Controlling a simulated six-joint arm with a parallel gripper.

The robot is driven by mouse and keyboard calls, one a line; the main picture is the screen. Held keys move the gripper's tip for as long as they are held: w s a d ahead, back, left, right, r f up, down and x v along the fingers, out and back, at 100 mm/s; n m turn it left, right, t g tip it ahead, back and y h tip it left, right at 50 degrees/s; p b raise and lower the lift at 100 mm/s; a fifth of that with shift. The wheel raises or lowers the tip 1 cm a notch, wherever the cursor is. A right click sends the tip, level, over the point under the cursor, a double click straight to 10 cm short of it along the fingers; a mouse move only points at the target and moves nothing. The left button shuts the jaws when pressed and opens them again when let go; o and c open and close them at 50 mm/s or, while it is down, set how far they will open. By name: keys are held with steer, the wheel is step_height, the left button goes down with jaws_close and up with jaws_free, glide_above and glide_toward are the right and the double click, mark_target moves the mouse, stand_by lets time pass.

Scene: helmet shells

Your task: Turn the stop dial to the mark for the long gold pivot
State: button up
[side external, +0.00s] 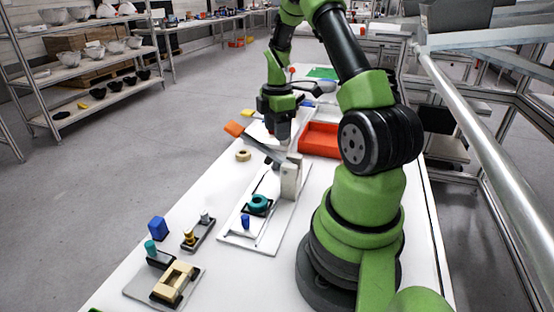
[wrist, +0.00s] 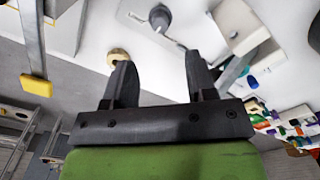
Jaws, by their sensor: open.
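A teal round dial-like part (side external: 259,203) sits on a black base on a white plate (side external: 236,238), with a blue peg (side external: 245,222) beside it. I cannot tell for sure that it is the stop dial, and no marks are readable. A small rack holds a gold pivot (side external: 189,236) and a grey one (side external: 205,217). My gripper (side external: 279,138) is above the table, beyond the teal part and near a grey lever. In the wrist view my gripper (wrist: 158,62) is open and empty, with a grey knob (wrist: 158,18) ahead of the fingers.
The lever has an orange end (side external: 233,128) and meets a pale block (side external: 290,175). An orange tray (side external: 321,139) lies right of my gripper. A tan ring (side external: 243,155), blue block (side external: 157,228) and wooden fixture (side external: 175,281) stand on the table (side external: 215,180).

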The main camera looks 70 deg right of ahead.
step_height(320, 180, down, 10)
steer(key=shift+r, duration=0.15)
stand_by(0.3)
steer(key=c, duration=0.9)
steer(key=shift+m, duration=0.3)
steer(key=m, duration=0.3)
steer(key=shift+m, duration=2.5)
